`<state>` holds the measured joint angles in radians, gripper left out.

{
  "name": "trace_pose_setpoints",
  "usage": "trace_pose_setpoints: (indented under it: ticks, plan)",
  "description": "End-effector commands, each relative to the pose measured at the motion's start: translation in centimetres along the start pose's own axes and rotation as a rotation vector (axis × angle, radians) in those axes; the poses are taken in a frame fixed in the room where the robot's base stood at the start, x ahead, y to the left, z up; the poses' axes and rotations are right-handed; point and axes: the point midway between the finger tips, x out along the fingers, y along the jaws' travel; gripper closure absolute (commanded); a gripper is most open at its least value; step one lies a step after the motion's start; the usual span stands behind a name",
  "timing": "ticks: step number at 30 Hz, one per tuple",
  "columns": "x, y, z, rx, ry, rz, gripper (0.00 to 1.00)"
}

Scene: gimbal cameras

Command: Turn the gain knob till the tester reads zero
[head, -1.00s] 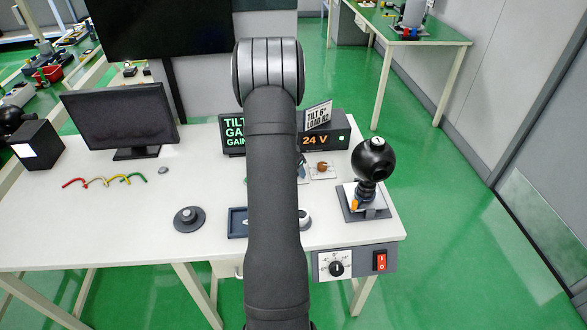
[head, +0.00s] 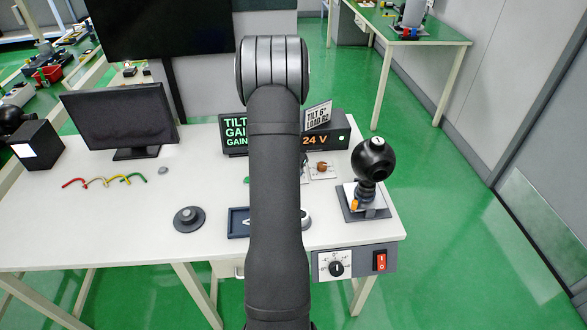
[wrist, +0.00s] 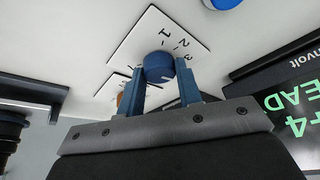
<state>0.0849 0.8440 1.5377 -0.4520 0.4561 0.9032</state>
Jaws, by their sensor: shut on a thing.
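A round blue knob (wrist: 158,66) sits on a white plate (wrist: 140,38) with number marks in the wrist view; no name shows on it, so I cannot confirm it is the gain knob. My gripper (wrist: 162,76) has its two blue fingers on either side of this knob, shut on it. A dark tester-like screen (wrist: 290,105) with green characters stands at the right of the wrist view. Its text is tilted and cut off; "EAD" and a "4" show. In the head view my arm hides the gripper and the knob.
In the head view, a box marked 24 V (head: 338,130) and a small brown knob (head: 321,167) are right of my arm. A black ball on a stand (head: 373,160) is farther right. A monitor (head: 120,115) stands at the left. The table's left middle is mostly clear.

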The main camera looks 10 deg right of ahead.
Motion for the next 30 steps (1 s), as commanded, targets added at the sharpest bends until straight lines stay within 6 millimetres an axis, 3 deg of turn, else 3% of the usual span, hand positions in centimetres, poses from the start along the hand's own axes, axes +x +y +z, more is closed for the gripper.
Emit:
trace_pose_setpoints:
  ticks: [30]
  plan:
    - [0.07, 0.48, -0.14, -0.647, -0.001, -0.271, 0.91]
